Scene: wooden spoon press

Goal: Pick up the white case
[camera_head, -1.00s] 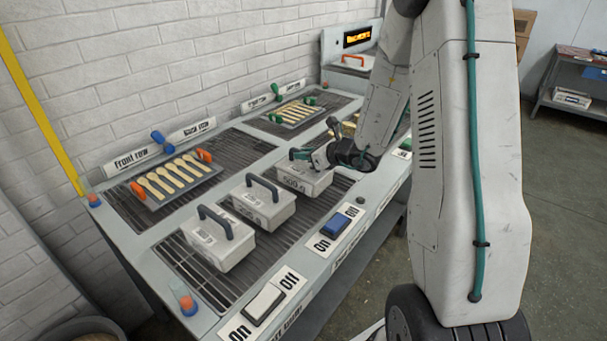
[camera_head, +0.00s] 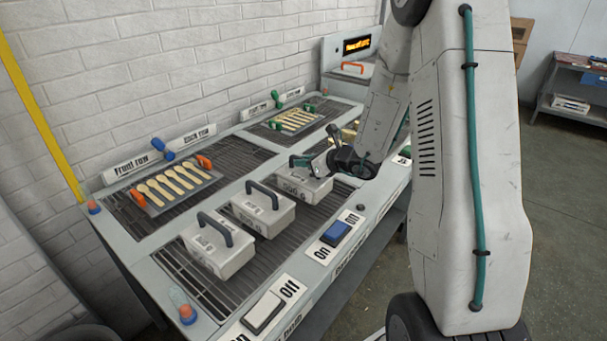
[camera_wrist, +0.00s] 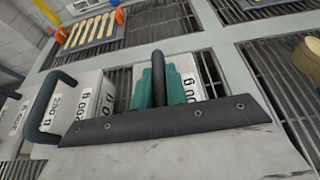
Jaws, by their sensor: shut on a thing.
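Three white cases with dark arched handles stand in a row on the dark grate. In the head view the near one (camera_head: 222,252), the middle one (camera_head: 264,212) and the far one (camera_head: 305,187) all show. My gripper (camera_head: 303,161) is at the handle of the far case. In the wrist view the green fingers of my gripper (camera_wrist: 158,88) close around that dark handle, with part of the held case (camera_wrist: 190,75) behind them. The middle case (camera_wrist: 82,102) is beside it on the left. I cannot tell whether the held case is clear of the grate.
A tray of wooden spoons (camera_head: 150,205) with orange grips lies behind the cases, and another with green grips (camera_head: 287,130) farther back. White (camera_head: 264,313) and blue (camera_head: 337,231) switches line the front edge. A screen unit (camera_head: 352,60) stands at the far end.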

